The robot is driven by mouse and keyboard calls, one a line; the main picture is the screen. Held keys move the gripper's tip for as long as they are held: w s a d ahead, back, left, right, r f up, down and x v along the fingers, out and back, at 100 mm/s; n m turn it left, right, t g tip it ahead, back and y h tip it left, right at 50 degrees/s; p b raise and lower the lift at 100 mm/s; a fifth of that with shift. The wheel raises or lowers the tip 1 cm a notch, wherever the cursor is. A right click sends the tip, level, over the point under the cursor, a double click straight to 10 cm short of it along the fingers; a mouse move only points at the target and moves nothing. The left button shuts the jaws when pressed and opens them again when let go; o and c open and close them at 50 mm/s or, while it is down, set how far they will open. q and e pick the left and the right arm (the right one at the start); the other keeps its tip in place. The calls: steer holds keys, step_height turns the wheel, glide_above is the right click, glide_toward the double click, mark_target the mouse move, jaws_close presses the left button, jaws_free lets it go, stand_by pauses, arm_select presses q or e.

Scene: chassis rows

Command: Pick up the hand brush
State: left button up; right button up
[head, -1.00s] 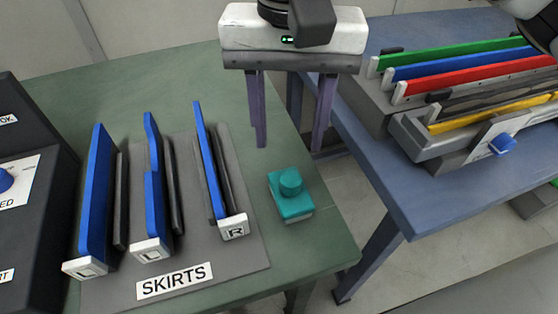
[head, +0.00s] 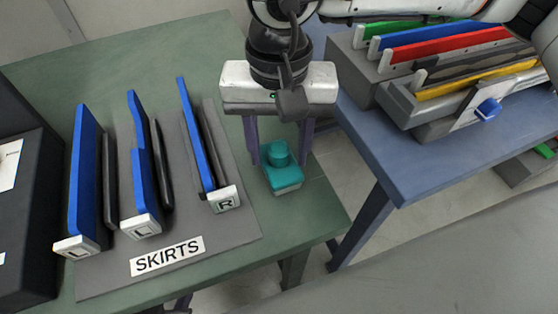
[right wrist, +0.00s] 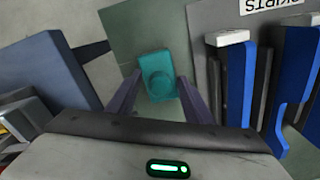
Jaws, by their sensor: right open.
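My right gripper (head: 278,158) is open above and around the knob area, one finger to each side in the picture. I cannot tell whether the fingers touch it. In the right wrist view, the open fingers (right wrist: 160,80) flank the near end of the brush. My left gripper is not in view.
The grey board (head: 190,274) labelled SKIRTS holds upright blue and black panels just left of the brush. A dark box (head: 32,230) stands at far left. A blue table (head: 400,165) at right carries a rack of coloured strips. A gap separates the tables.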

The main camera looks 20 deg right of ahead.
mark_target(279, 149)
jaws_close()
steer(key=shift+r, duration=0.15)
step_height(279, 149, up, 10)
steer(key=shift+f+p, duration=0.1)
steer(key=shift+p, duration=0.25)
steer(key=c, duration=0.9)
jaws_free()
steer(key=shift+c, duration=0.6)
